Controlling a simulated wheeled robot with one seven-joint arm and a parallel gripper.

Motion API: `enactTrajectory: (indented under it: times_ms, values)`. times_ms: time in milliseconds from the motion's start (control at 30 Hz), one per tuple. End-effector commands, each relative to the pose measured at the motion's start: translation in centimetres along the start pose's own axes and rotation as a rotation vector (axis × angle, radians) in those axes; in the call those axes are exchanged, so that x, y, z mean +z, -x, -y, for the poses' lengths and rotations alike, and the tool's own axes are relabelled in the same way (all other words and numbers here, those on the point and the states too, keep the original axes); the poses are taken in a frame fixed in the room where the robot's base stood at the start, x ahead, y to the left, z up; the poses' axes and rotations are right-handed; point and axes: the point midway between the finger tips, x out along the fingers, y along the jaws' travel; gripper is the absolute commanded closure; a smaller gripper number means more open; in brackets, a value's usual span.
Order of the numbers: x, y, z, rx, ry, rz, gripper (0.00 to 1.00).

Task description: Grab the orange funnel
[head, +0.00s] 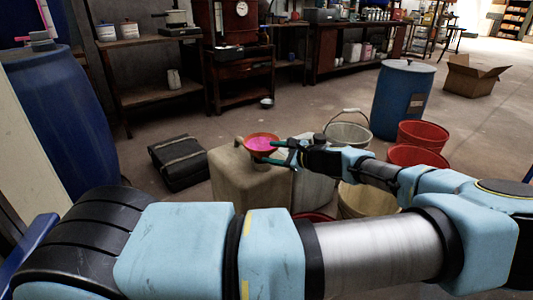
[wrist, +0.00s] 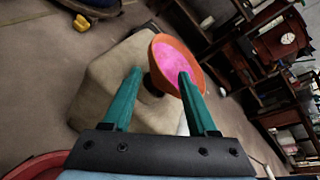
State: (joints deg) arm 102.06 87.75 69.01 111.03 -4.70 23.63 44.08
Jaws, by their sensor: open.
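The orange funnel (head: 262,143) sits on top of a beige jerrycan (head: 245,180) in the head view, with pink showing inside its bowl. In the wrist view the funnel (wrist: 199,64) is tilted in the picture, its bowl facing the camera. My gripper (head: 278,152) reaches in from the right, its green fingers close beside the funnel. In the wrist view my gripper (wrist: 160,75) is open, with the right finger overlapping the bowl and the left finger over the jerrycan. Nothing is held between the fingers. The funnel's lower end is partly hidden.
A black case (head: 178,162) lies on the floor left of the jerrycan. A pale bucket (head: 348,133), red buckets (head: 423,135) and a blue barrel (head: 402,98) stand to the right. A large blue barrel (head: 62,120) is at left.

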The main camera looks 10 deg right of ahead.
Motion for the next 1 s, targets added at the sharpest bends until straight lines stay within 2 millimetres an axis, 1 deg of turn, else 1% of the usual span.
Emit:
enactTrajectory:
  times_ms: [33,100,367,500,633,733,967,1000]
  values:
    - [-0.1,-1.0,-0.2,0.002,0.002,0.002,0.41]
    - [-0.1,-2.0,-0.2,0.003,0.002,0.002,0.41]
    - [-0.1,-4.1,-0.1,0.003,0.003,0.001,0.41]
    - [-0.1,-6.3,-0.2,0.004,0.003,0.002,0.41]
    - [-0.1,-8.0,-0.2,0.004,0.003,0.001,0.41]
    - [0.0,-8.5,-0.1,0.003,0.003,-0.001,0.41]
    - [0.0,-8.6,-0.1,0.002,0.002,-0.001,0.41]
    - [0.0,-8.6,-0.1,0.002,0.002,-0.001,0.46]
